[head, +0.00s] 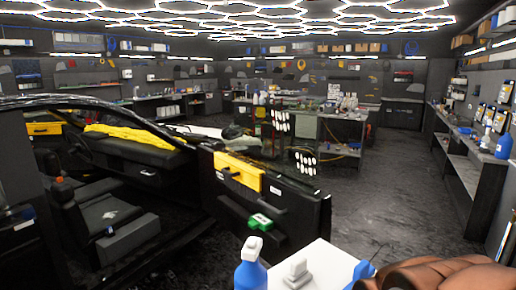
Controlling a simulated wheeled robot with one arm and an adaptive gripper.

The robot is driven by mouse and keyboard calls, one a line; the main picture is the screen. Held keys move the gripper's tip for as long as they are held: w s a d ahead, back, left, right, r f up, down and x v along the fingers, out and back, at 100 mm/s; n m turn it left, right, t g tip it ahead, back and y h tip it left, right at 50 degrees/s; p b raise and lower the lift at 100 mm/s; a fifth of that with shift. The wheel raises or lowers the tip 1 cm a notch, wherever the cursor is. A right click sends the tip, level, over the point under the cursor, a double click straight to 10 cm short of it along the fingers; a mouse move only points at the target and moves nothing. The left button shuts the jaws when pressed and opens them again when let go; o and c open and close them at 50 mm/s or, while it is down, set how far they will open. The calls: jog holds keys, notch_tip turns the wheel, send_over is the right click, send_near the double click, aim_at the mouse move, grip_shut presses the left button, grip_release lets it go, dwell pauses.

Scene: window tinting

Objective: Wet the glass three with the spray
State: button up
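A blue bottle with a white top (250,266), which looks like a spray bottle, stands at the bottom centre, its lower part cut off by the frame. Another blue item (362,272) is partly visible to the right, beyond a white surface (325,260). A black car with an open door (285,215) fills the left side. Any clear pane above the door is hard to make out, and no label marks glass three. My gripper is not recognisable in the head view.
A green item (261,221) and a yellow piece (238,172) are on the door. A yellow cloth (130,138) lies on the dashboard. Brown rounded shapes (440,275) fill the bottom right corner. A shelf (465,165) with bottles lines the right wall. The floor (385,205) right of the door is clear.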

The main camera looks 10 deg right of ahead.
grip_shut()
dwell(1.3)
